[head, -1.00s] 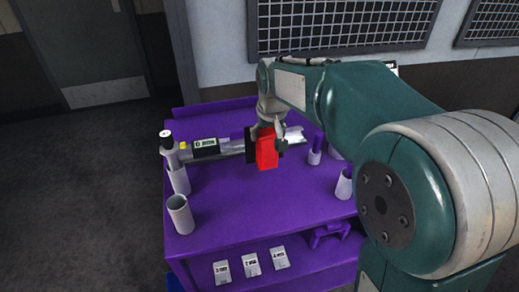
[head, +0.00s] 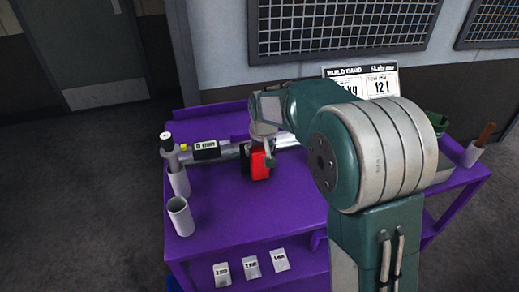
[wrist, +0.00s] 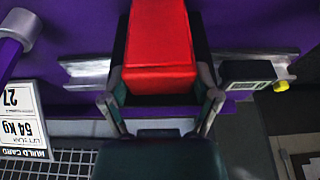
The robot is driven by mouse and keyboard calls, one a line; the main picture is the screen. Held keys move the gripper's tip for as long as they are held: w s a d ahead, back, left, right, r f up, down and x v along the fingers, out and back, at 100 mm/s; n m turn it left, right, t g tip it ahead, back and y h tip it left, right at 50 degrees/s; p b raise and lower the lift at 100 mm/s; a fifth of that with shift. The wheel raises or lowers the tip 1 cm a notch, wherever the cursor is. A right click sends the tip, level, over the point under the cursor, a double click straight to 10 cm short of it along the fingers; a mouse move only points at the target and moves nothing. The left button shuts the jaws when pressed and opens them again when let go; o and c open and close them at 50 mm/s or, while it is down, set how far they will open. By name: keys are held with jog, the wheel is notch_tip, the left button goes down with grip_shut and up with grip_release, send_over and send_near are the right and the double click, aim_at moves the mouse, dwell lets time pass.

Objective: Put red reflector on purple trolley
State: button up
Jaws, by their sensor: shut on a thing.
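The red reflector (head: 261,164) is a red block held in my gripper (head: 258,152). In the wrist view the red reflector (wrist: 160,45) fills the space between the two dark fingers of my gripper (wrist: 158,70), one on each side. The purple trolley (head: 225,215) is below it, and the block is over the middle of its top. I cannot tell whether the block touches the surface. A grey metal rail with a small dark display box (head: 206,149) lies behind and beside the gripper on the trolley.
White tubes (head: 180,216) stand at the trolley's left edge, one holding a grey tool (head: 170,150). A build card (head: 362,82) stands at the back right. Labelled white cards (head: 250,266) lie on the lower shelf. The front of the top is clear.

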jog(key=o, duration=1.1)
jog(key=shift+o, duration=0.2)
jog(key=a+v, duration=0.1)
jog(key=v, duration=1)
jog(key=s+d+r+m+t, duration=0.1)
jog(key=s+d+r, duration=0.1)
jog(key=s+d, duration=0.35)
jog(key=s+d+r, duration=0.2)
jog(key=s+r, duration=0.1)
jog(key=s, duration=0.6)
jog(key=s+d+f, duration=0.2)
jog(key=s, duration=0.5)
jog(key=s+d+f+m+t, duration=0.1)
jog(key=s+d+f, duration=0.1)
jog(key=s, duration=0.5)
jog(key=shift+s+d+f+h, duration=0.2)
jog(key=shift+f+h, duration=0.05)
jog(key=shift+h, duration=0.05)
